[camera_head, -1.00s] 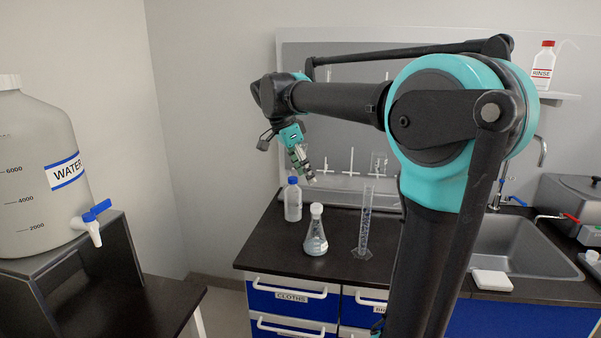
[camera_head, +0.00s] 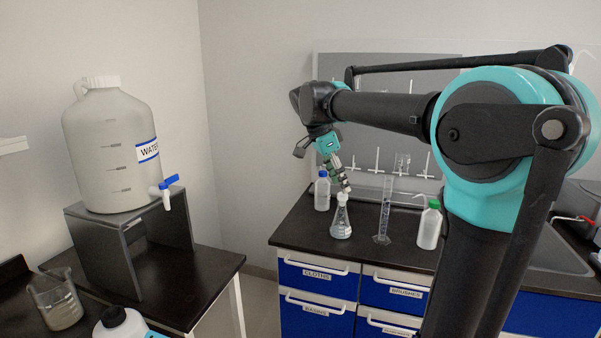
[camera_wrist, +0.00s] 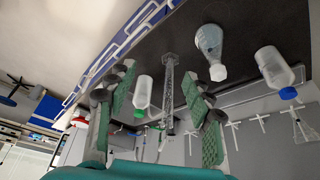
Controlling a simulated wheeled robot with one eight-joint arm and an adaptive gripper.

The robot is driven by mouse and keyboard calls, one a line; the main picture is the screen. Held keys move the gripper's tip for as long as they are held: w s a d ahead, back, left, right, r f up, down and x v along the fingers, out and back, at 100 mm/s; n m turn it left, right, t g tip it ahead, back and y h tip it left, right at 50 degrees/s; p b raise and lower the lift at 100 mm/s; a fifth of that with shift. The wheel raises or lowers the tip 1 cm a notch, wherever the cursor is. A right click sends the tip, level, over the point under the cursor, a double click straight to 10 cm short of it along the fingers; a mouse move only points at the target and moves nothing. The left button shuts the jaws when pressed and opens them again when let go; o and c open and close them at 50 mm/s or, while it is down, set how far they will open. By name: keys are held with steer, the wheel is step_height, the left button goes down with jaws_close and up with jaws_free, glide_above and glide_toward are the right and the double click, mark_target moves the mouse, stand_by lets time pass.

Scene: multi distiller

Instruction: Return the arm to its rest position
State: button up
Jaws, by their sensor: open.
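My arm reaches out over the back counter, its elbow on the right of the head view. My gripper (camera_head: 341,176) is at its left end, pointing down, above and just behind or over the stoppered flask (camera_head: 341,220). In the wrist view my gripper (camera_wrist: 160,105) shows two green-padded fingers spread apart with nothing held between them. The flask (camera_wrist: 209,45) stands apart from the fingers there. The measuring cylinder (camera_wrist: 168,85) appears between the fingers but farther off.
On the counter stand a blue-capped bottle (camera_head: 322,193), a measuring cylinder (camera_head: 384,212) and a green-capped bottle (camera_head: 429,226). At left, a large water carboy (camera_head: 112,150) sits on a stand (camera_head: 120,250). A beaker (camera_head: 60,305) is at lower left. Drying-rack pegs line the wall behind.

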steer(key=s+d+f+n+t+y, duration=0.1)
steer(key=s+f+n, duration=0.4)
steer(key=f, duration=0.5)
steer(key=s+d+f+n+t+y, duration=0.1)
steer(key=s+d+f+n, duration=0.3)
steer(key=s+f, duration=0.5)
steer(key=s+d+f+n+y, duration=0.2)
steer(key=s+f+n, duration=0.3)
steer(key=f, duration=0.6)
steer(key=shift+s+d+f+n+t, duration=0.4)
steer(key=shift+s+d, duration=0.25)
steer(key=shift+s, duration=0.25)
